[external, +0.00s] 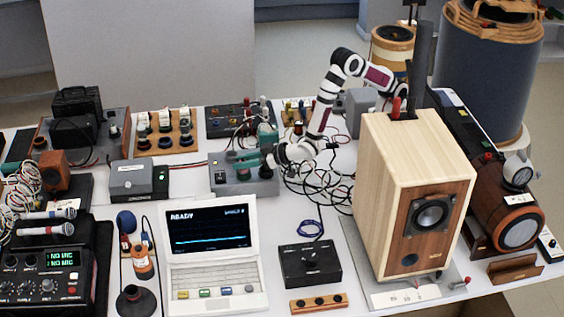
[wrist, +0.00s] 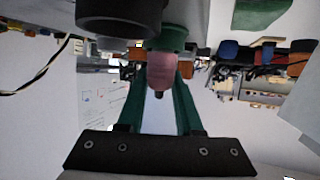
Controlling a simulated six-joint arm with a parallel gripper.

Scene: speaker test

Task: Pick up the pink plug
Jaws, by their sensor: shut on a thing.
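The pink plug (wrist: 160,73) shows in the wrist view as a short, rounded pink piece with a dark tip, between the two green fingers of my gripper (wrist: 165,68). The gripper is shut on it. In the external view my gripper (external: 240,158) reaches left from my white arm, over a grey box (external: 243,181) at the middle of the table. The plug is too small to make out there. I cannot tell whether the plug is clear of the box.
A tangle of dark cables (external: 318,180) lies right of the gripper. A wooden speaker (external: 385,200) stands at the right. A white laptop-like device (external: 210,245) is in front, and a small grey box (external: 139,180) is to the left. The table is crowded.

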